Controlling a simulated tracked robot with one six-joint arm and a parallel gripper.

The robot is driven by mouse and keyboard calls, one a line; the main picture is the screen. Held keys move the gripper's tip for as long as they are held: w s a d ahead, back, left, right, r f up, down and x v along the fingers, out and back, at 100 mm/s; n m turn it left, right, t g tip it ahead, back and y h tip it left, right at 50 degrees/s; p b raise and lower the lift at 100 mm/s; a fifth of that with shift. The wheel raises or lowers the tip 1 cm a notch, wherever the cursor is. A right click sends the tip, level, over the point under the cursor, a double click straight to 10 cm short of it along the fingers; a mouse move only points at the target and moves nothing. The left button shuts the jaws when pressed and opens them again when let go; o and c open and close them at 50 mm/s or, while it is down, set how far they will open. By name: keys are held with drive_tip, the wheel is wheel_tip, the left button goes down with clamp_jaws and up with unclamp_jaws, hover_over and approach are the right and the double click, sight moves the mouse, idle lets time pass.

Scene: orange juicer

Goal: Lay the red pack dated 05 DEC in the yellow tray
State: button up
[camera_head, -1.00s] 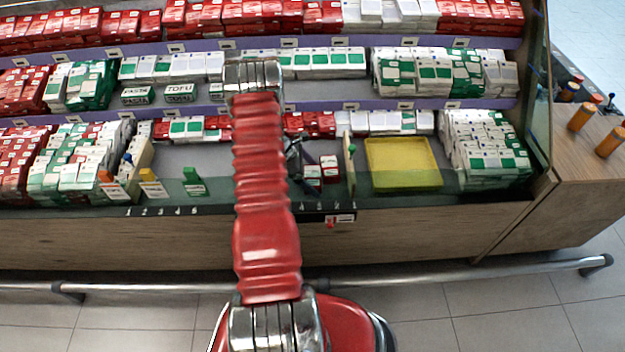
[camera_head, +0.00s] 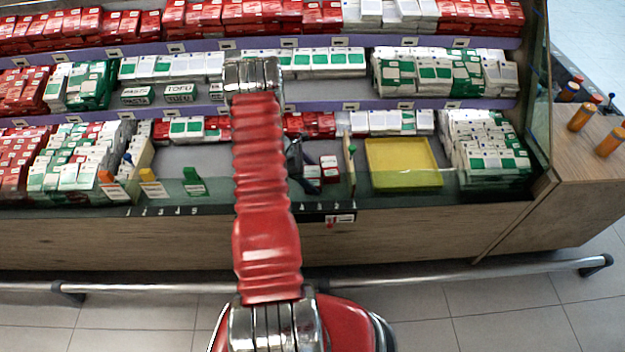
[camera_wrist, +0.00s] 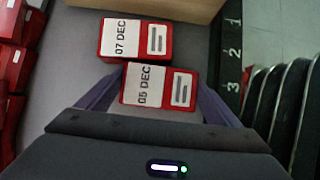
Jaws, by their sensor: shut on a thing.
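The red pack dated 05 DEC (camera_wrist: 160,86) has a white label and lies between the two fingers of my gripper (camera_wrist: 157,84) in the wrist view. My gripper is shut on it, one finger at each end. In the head view the gripper (camera_head: 295,160) is partly hidden behind my red arm, beside the small red and white packs (camera_head: 330,170). A second red pack, dated 07 DEC (camera_wrist: 135,39), lies just beyond the held one, very close to it. The yellow tray (camera_head: 402,180) is empty and sits to the right on the same lower shelf.
A thin upright divider with a green top (camera_head: 351,170) stands between the packs and the tray. White and green packs (camera_head: 487,150) fill the space right of the tray. A numbered strip (camera_wrist: 232,60) runs along the shelf's front edge. Glass covers part of the front.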

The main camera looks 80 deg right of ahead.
drive_tip(key=shift+r, duration=0.15)
wheel_tip(320, 180, up, 18)
idle(0.7)
drive_tip(key=shift+a, duration=0.1)
idle(0.4)
